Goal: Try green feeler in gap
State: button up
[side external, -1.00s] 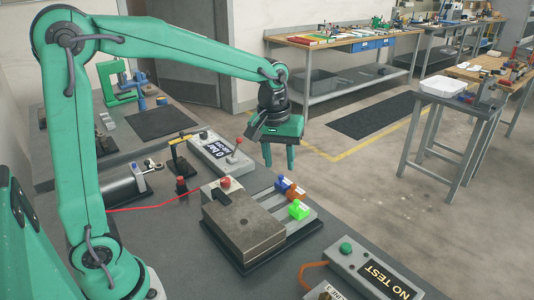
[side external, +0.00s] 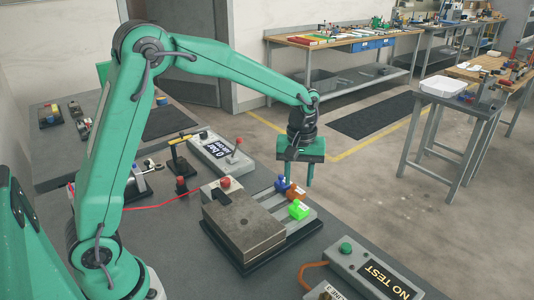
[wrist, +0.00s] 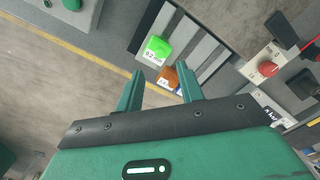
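The green feeler (side external: 298,209) has a bright green block handle with a white label and lies in a slotted rack beside a grey metal block (side external: 242,222). It also shows in the wrist view (wrist: 157,50), beyond my fingertips. The orange feeler (side external: 295,191) and the blue feeler (side external: 282,184) lie beside it in the same rack. My gripper (side external: 298,178) points down above and behind the blue and orange handles. In the wrist view its fingers (wrist: 161,72) are apart, with nothing held between them. The gap in the block cannot be made out.
A "0 bar" panel with a lever (side external: 215,150) stands behind. A "NO TEST" box with a green button (side external: 346,248) is at front right. The floor right of the bench is open.

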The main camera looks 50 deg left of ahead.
aim_at(297, 201)
jog(key=shift+f, duration=3.35)
grip_shut()
